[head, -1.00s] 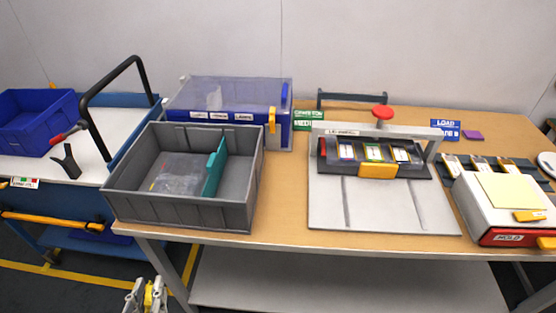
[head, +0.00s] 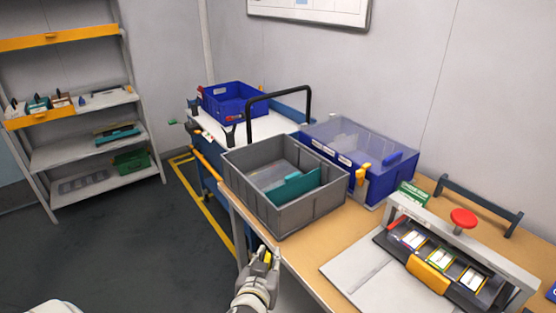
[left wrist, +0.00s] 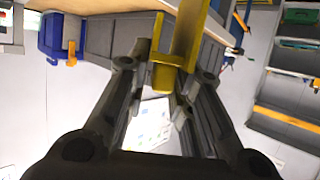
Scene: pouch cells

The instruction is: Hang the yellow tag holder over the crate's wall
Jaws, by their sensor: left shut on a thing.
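My left gripper (head: 264,261) is at the bottom middle of the head view, in front of the table's near edge and below the grey crate (head: 302,211). It is shut on the yellow tag holder (left wrist: 186,40), which shows as a long yellow strip with a hooked end between the fingers in the left wrist view. In the head view only a small bit of yellow shows at the fingertips. The holder is apart from the crate. The crate stands on the table with a teal divider (head: 292,188) inside. My right gripper is not in view.
A blue lidded box (head: 350,165) stands close behind the crate. A press with a red knob (head: 463,217) is on the right. A cart (head: 243,135) carries a blue bin (head: 235,102). A shelf (head: 92,150) stands far left. Floor left of the table is clear.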

